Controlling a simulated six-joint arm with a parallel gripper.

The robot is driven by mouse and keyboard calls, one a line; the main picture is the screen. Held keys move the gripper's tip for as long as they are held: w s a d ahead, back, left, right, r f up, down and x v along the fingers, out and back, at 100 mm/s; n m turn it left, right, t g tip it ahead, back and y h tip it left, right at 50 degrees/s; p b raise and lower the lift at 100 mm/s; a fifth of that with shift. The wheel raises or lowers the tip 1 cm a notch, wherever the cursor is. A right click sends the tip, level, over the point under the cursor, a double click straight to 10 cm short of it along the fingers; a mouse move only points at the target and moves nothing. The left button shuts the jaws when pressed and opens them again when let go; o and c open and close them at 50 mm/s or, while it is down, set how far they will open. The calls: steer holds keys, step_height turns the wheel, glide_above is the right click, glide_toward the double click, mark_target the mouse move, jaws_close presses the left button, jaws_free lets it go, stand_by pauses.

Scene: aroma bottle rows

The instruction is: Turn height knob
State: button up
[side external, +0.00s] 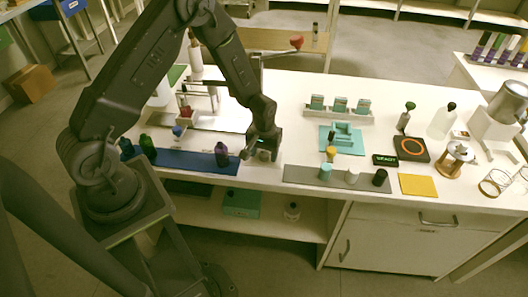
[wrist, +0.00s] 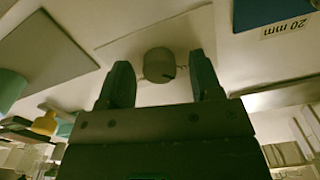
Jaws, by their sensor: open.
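The height knob (wrist: 158,65) is a round grey knob with a dark pointer mark, seen in the wrist view. My gripper (wrist: 161,72) is open, with one dark finger on each side of the knob and a gap to it on both sides. In the side external view, my gripper (side external: 264,148) points down at the bench top between the blue mat and the grey mat. The knob (side external: 264,156) is partly hidden there under the fingers.
The blue mat (side external: 190,162) holds a purple bottle (side external: 222,155) close on the left. The grey mat (side external: 310,177) to the right holds several small caps. A teal tray (side external: 343,140) sits behind it. The bench's front edge is close in front of the knob.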

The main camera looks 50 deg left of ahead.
steer(key=shift+c, duration=0.3)
steer(key=c, duration=0.9)
steer(key=shift+o, duration=0.2)
steer(key=shift+m, duration=0.3)
steer(key=m, duration=0.3)
steer(key=shift+m, duration=0.4)
steer(key=m, duration=0.4)
steer(key=shift+m, duration=0.3)
steer(key=m, duration=0.4)
steer(key=shift+m, duration=2.5)
